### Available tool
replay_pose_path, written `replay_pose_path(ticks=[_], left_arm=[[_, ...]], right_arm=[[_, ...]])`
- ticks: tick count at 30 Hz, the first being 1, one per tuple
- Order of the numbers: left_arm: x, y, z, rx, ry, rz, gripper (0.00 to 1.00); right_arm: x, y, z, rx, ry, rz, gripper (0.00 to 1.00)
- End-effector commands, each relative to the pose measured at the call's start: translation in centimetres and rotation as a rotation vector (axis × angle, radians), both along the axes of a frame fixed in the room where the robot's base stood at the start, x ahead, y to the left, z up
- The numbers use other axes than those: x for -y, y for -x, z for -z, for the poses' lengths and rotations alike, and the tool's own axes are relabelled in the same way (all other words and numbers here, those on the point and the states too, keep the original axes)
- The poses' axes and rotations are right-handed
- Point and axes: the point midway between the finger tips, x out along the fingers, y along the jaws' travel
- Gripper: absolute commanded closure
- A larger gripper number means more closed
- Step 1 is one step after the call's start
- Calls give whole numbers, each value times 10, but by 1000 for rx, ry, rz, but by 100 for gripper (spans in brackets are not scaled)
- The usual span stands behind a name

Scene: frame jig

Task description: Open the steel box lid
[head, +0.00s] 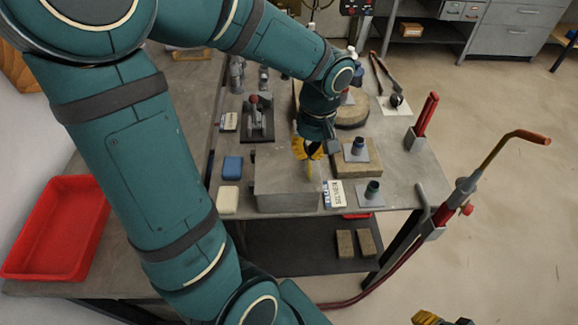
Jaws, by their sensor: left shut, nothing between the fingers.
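The grey steel box (285,202) stands near the front edge of the workbench. Its flat lid (276,176) looks closed. My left gripper (309,165), with yellow fingers, points down over the right part of the lid. Its fingers are shut with nothing between them; I cannot tell whether they touch the lid. My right gripper (442,319) shows only as a yellow and black piece at the bottom edge, far from the box, and its fingers cannot be made out.
A blue block (232,167) and a cream block (229,200) lie left of the box. A printed label card (335,194) and a small plate with a dark cylinder (371,193) are to its right. A red tray (58,228) is at left.

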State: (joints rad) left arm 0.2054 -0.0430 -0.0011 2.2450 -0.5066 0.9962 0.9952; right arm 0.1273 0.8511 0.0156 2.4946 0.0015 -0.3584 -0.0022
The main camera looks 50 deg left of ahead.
Motion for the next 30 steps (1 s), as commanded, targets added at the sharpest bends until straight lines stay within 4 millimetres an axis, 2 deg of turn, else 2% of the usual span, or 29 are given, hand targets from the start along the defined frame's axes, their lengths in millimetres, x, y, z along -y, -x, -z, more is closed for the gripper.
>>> replay_pose_path(ticks=[11,21,30], left_arm=[[0,0,-1,0,0,0,100],[-6,8,-25,0,0,-1,100],[-7,8,-24,0,0,0,100]], right_arm=[[0,0,0,0,0,0,53],[0,0,-21,0,0,0,53],[0,0,-20,0,0,0,53]])
